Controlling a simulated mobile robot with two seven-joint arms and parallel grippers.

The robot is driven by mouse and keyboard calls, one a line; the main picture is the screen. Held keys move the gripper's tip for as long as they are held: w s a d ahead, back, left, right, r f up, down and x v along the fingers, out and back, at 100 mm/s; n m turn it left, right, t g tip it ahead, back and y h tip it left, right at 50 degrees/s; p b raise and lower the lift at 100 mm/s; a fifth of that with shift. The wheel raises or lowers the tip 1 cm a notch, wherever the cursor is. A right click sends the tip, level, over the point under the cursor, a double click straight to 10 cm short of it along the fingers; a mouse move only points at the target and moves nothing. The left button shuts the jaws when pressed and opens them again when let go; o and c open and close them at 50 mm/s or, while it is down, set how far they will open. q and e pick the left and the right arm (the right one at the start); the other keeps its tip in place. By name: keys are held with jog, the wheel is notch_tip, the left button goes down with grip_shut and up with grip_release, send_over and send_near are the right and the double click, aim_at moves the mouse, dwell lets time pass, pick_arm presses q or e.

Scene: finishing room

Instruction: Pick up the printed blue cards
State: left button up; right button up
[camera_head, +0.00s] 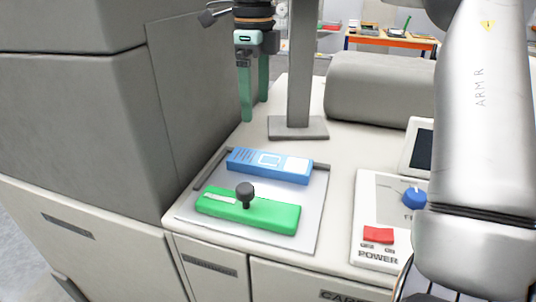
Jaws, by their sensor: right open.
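The printed blue cards (239,160) lie as a flat stack at the back of a light grey tray (312,220) on the machine top. Their upper face is blue with white printed patches. A green bar (275,216) with a dark knob (245,192) lies in front of the cards in the same tray. My right gripper (255,108) points down with its two green fingers apart. It is empty and hangs above and behind the cards, clear of them. My left gripper is out of view.
A grey post (299,70) stands behind the tray, beside my right gripper. A tall grey cabinet (70,120) rises at left. A control panel with a red switch (378,235) and blue knob (414,197) lies at right. A grey rounded housing (370,88) is behind.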

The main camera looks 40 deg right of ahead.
send_over(256, 157)
jog(key=f, duration=0.7)
jog(key=shift+s, duration=0.2)
jog(key=shift+w+f, duration=0.15)
jog(key=shift+f, duration=2.6)
jog(key=shift+c, duration=0.2)
jog(key=shift+r, duration=0.1)
grip_shut()
